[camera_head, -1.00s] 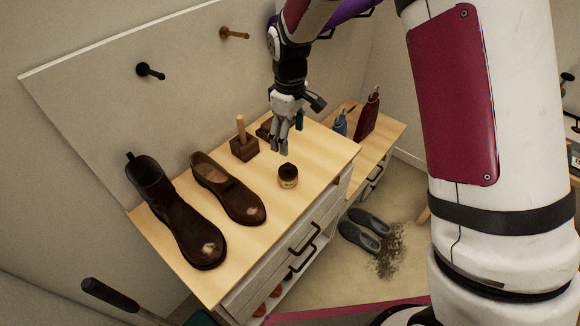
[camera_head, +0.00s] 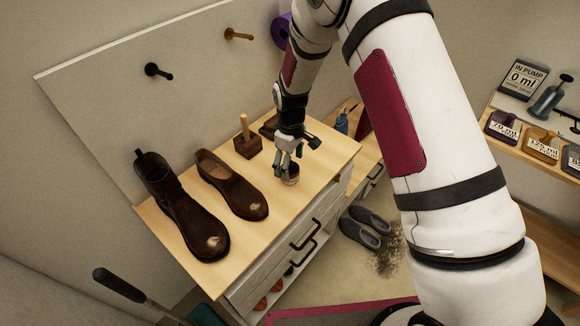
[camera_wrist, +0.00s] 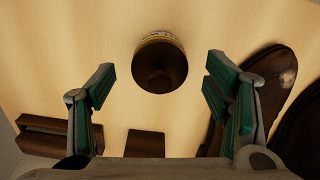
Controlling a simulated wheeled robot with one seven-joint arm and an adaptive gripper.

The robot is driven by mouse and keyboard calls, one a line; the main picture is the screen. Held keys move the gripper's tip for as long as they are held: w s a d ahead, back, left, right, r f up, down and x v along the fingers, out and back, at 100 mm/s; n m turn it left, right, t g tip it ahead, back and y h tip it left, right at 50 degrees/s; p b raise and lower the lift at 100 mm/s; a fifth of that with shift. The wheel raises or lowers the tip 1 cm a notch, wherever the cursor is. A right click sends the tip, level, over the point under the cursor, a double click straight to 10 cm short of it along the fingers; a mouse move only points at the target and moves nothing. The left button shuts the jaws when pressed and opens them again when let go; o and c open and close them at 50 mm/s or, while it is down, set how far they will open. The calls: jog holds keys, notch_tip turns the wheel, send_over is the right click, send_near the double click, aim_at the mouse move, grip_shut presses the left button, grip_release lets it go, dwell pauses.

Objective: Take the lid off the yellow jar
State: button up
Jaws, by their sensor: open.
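A small round jar (camera_head: 293,179) with a dark brown top and a yellowish label band stands on the wooden cabinet top, near its front right part. It also shows in the wrist view (camera_wrist: 160,64), where I look down on its dark round top. My gripper (camera_head: 286,172) is open and points down right at the jar, partly hiding it in the head view. In the wrist view the green-padded fingers are spread to the left and right of the jar, with visible gaps. I cannot tell whether the dark top is a separate lid.
A tall brown boot (camera_head: 181,212) and a low brown shoe (camera_head: 231,186) stand left of the jar. A wooden block with an upright handle (camera_head: 247,144) stands behind it. Bare wood surrounds the jar. Grey shoes (camera_head: 362,228) lie on the floor beside the cabinet.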

grip_shut()
dwell(0.3)
dwell(0.3)
